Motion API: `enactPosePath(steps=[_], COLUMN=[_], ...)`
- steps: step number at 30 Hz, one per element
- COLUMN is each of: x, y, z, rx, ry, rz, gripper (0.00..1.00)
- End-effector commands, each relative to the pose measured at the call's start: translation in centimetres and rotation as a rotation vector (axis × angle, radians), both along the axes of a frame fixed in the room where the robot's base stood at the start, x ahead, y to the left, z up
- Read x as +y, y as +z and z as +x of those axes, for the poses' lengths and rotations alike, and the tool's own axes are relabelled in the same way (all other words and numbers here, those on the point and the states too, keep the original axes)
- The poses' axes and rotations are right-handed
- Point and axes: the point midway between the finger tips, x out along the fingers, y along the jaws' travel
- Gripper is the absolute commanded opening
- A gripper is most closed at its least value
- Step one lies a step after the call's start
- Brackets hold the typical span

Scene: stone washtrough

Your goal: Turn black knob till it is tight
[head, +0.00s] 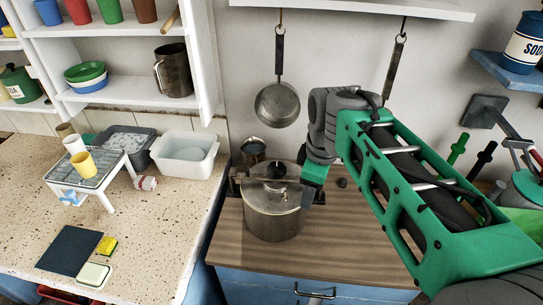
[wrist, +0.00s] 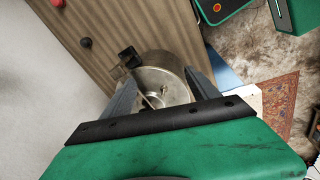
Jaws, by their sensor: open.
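A metal pot (head: 274,215) with a shiny top stands on the wooden counter, and a black knob (head: 279,172) shows at its top. In the wrist view the black knob (wrist: 129,57) lies near the left fingertip, above the pot's rim, and the pot (wrist: 165,80) shows between the fingers. My gripper (head: 308,193) is open and empty, just right of the pot in the head view; in the wrist view its fingers (wrist: 160,78) are spread apart. The knob is not between the fingertips. I cannot tell how tight the knob is.
A small dark knob (head: 341,183) lies or sits on the wooden counter (head: 245,250) right of the pot. A metal mug (head: 252,150) stands behind the pot. A pan (head: 278,104) hangs above. A white tub (head: 184,152) stands on the left counter.

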Motion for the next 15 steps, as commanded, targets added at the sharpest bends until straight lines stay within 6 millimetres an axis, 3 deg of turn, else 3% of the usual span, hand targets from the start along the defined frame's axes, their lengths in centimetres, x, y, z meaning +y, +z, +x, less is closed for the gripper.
enactPosePath(steps=[1,3,9,12,15], x=[1.0,2.5,6.2,7.2,7.7], y=[1.7,3.1,4.9,5.0,4.8], z=[1.9,4.3,9.5,10.7,11.1], rx=[0.025,0.054,0.111,0.120,0.123], ry=[0.199,0.519,1.299,1.520,1.620], rz=[-0.031,-0.073,-0.137,-0.145,-0.148], gripper=[0.69,0.69,0.69,0.69,0.69])
